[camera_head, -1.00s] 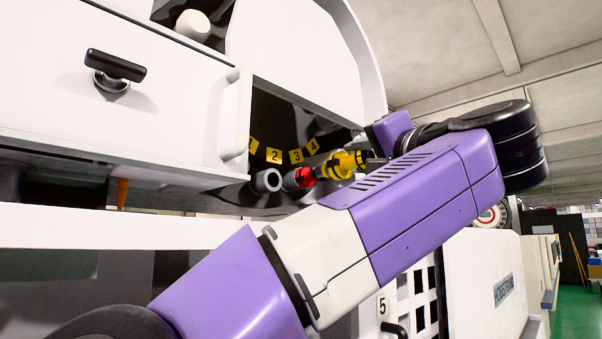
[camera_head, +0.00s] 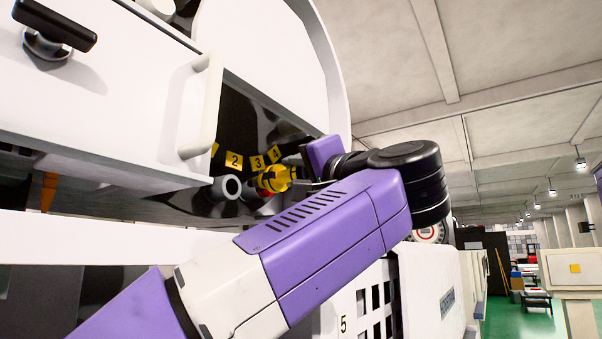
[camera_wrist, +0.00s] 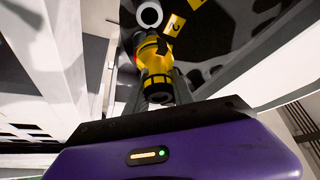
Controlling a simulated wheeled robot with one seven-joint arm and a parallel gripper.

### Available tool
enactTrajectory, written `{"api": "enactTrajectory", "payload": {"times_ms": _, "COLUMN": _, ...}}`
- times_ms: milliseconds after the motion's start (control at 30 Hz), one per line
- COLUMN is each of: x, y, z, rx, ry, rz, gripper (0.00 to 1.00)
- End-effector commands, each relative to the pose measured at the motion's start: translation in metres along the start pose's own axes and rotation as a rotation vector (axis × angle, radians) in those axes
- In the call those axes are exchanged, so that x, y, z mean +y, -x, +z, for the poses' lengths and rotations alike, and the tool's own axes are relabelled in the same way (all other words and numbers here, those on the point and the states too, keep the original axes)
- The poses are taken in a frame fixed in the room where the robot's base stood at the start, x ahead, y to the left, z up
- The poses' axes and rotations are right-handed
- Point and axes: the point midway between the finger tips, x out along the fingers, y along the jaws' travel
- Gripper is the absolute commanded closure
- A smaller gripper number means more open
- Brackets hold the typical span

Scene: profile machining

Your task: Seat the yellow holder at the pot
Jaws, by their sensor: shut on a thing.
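The yellow holder (camera_head: 272,179) with black bands is in my gripper (camera_head: 300,175), which is shut on it. In the wrist view the holder (camera_wrist: 155,58) lies between the fingers of my gripper (camera_wrist: 157,84), pointing away toward the pots. A grey open-mouthed pot (camera_head: 226,187) is just left of the holder; its round mouth also shows in the wrist view (camera_wrist: 149,14) beyond the holder's far end. A red part (camera_head: 263,194) shows in a sliver under the holder. Whether the holder touches a pot cannot be told.
Yellow number plates, among them 2 (camera_head: 234,161), 3 (camera_head: 257,163) and 4 (camera_head: 275,153), line the dark recess behind the pots. A white door with a handle (camera_head: 201,107) stands close at the left. The machine's white curved casing (camera_head: 325,90) rises above.

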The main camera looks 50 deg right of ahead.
Motion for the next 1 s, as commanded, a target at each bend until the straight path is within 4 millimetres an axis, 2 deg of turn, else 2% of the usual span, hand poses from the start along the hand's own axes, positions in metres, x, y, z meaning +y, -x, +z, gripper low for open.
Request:
{"api": "enactTrajectory", "payload": {"times_ms": 300, "x": -0.001, "y": -0.024, "z": 0.013, "rx": -0.001, "ry": 0.003, "rz": -0.001, "gripper": 1.0}}
{"api": "enactTrajectory", "payload": {"times_ms": 500, "x": -0.001, "y": -0.033, "z": 0.018, "rx": 0.0, "ry": 0.002, "rz": -0.002, "gripper": 1.0}}
{"api": "enactTrajectory", "payload": {"times_ms": 1000, "x": -0.001, "y": -0.035, "z": 0.02, "rx": 0.0, "ry": 0.001, "rz": -0.002, "gripper": 1.0}}
